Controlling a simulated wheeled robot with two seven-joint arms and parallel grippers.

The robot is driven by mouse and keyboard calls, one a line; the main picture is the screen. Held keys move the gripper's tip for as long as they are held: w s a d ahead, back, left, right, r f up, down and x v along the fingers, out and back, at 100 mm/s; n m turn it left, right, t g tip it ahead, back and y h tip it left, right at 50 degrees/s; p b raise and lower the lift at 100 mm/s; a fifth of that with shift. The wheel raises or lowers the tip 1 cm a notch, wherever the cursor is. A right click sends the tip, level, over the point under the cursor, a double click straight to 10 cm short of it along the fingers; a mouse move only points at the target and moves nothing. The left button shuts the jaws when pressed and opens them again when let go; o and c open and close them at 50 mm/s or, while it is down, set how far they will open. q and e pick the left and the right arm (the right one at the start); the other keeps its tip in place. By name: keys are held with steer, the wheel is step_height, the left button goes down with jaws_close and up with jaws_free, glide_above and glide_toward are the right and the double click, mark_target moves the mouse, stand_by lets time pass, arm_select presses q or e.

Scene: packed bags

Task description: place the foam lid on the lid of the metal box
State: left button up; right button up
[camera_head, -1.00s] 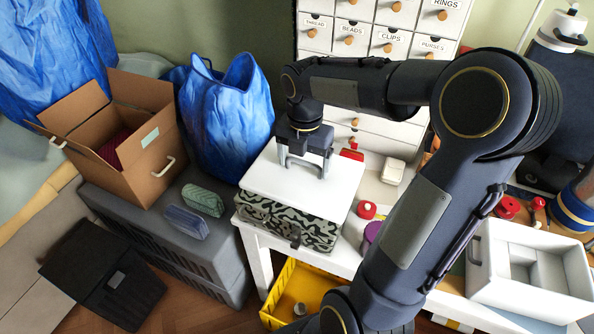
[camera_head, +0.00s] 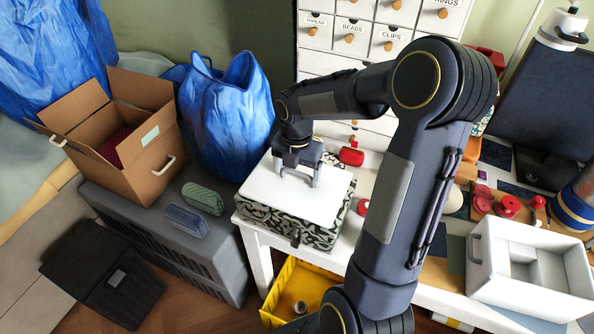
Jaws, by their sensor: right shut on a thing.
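The foam lid (camera_head: 292,207) is a flat white slab. The metal box (camera_head: 287,228) has a dark and pale camouflage pattern and stands on the white table. The foam lid lies level over the box top, and patterned strips of the box show along its right and front edges. I cannot tell whether the slab touches the box or hovers just above it. My right gripper (camera_head: 297,178) points down and is shut on the foam lid from above. My left gripper is not in view.
A blue bag (camera_head: 226,118) stands close left of the box. A red item (camera_head: 351,156) lies just behind it. A white divided tray (camera_head: 482,265) is on the table at right. A yellow bin (camera_head: 284,290) sits below the front edge. Labelled drawers (camera_head: 350,70) rise behind.

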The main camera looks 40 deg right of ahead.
mark_target(297, 172)
steer(key=o, duration=0.9)
step_height(297, 172, up, 11)
steer(key=s+a+m+t+y, duration=0.1)
steer(key=s+a+m+t, duration=0.1)
steer(key=s+a+m, duration=0.2)
steer(key=s+a+m+t+y, duration=0.1)
steer(key=s+a+m, duration=0.4)
steer(key=m, duration=0.7)
steer(key=s+a+f+m+t+y+p, duration=0.1)
steer(key=s+a+m+t, duration=0.1)
steer(key=s+a+m, duration=0.3)
steer(key=shift+s+a+m+t+y, duration=0.1)
steer(key=shift+s+m+t+y, duration=0.1)
steer(key=shift+s+m, duration=0.8)
steer(key=shift+s+a+m+t+y, duration=0.1)
steer(key=shift+s+m+y, duration=0.1)
steer(key=shift+s+m, duration=0.75)
steer(key=shift+w, duration=0.15)
